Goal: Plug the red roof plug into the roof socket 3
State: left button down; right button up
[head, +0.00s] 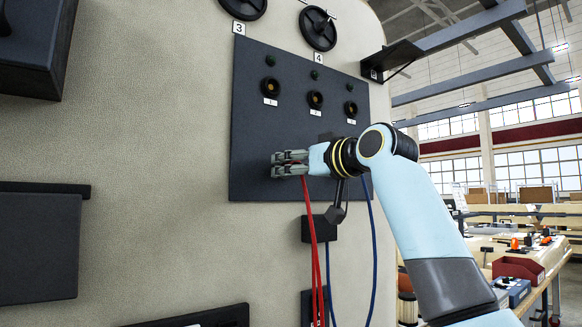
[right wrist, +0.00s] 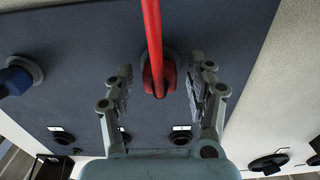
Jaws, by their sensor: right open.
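My right gripper (head: 277,164) is at the lower left of the dark panel (head: 300,80). In the right wrist view its open fingers (right wrist: 160,64) stand on either side of the red plug (right wrist: 158,82), apart from it. The red plug sits at a round grey holder on the panel, and its red cable (head: 315,250) hangs down. Three roof sockets line the panel's upper part: left (head: 270,87), middle (head: 315,99) and right (head: 350,108). They look empty; their labels are too small to read surely. My left gripper is out of view.
A blue plug (right wrist: 15,78) sits in another holder beside the red one; a blue cable (head: 374,260) hangs nearby. Black handwheels (head: 318,30) are above the panel. A black bracket (head: 392,58) juts out at the upper right. Dark boxes (head: 38,245) are on the left wall.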

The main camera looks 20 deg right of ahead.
jog(key=shift+p, duration=0.45)
dwell(0.6)
grip_shut()
jog(key=shift+s, duration=0.1)
dwell(0.4)
jog(key=shift+p+v, duration=0.6)
jog(key=shift+v, duration=2.35)
jog(key=shift+m, duration=0.3)
